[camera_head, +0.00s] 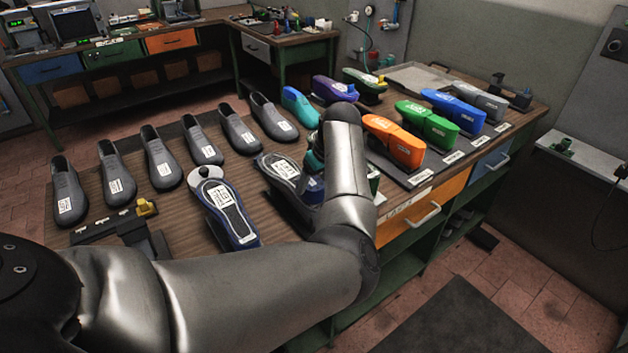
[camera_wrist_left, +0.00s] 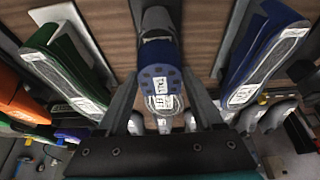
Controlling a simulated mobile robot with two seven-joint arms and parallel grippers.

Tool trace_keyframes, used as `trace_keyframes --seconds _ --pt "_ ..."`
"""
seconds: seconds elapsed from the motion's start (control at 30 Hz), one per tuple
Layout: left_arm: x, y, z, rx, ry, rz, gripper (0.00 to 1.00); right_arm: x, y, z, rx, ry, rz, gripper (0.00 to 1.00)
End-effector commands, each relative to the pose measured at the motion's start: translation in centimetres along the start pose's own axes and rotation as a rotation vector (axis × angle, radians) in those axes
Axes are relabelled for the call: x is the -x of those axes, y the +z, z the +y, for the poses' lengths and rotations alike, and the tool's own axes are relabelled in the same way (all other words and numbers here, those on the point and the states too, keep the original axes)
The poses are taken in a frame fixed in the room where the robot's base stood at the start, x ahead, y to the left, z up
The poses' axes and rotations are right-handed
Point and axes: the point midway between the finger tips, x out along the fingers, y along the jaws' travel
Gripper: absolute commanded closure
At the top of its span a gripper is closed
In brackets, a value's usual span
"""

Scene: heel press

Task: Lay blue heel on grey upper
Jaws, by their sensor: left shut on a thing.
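My left gripper (camera_wrist_left: 160,78) is shut on a blue heel (camera_wrist_left: 152,52), which has a rounded, dotted face and a white label. A grey piece (camera_wrist_left: 160,16) shows just beyond the heel in the left wrist view; whether the two touch cannot be told. In the head view my left arm reaches over the bench and hides most of the gripper and heel. Grey uppers (camera_head: 163,165) with white labels stand in a row on the bench. A labelled dark upper (camera_head: 280,166) lies just left of my left wrist. My right gripper is out of view.
Coloured shoe forms stand close to my wrist on the right, including orange (camera_head: 393,140), green (camera_head: 427,122) and blue (camera_head: 454,108) ones. A blue-edged shoe piece (camera_head: 243,238) lies left of my forearm, near a dark fixture (camera_head: 125,228). Bare wooden bench shows between the uppers.

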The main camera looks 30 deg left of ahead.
Motion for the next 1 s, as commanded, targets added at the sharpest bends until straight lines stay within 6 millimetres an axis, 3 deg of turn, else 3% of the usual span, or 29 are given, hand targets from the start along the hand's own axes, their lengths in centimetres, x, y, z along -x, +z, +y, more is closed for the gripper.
trace_keyframes --seconds 0.77,0.8,1.0 --pt "-1.1 0.4 0.0 0.000 0.000 0.001 0.94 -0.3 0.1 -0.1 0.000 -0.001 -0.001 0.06" --pt "-1.1 0.4 0.0 0.000 0.000 0.001 0.29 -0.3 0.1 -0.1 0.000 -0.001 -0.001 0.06" --pt "-1.1 0.4 0.0 0.000 0.000 0.001 0.06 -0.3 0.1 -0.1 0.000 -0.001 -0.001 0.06"
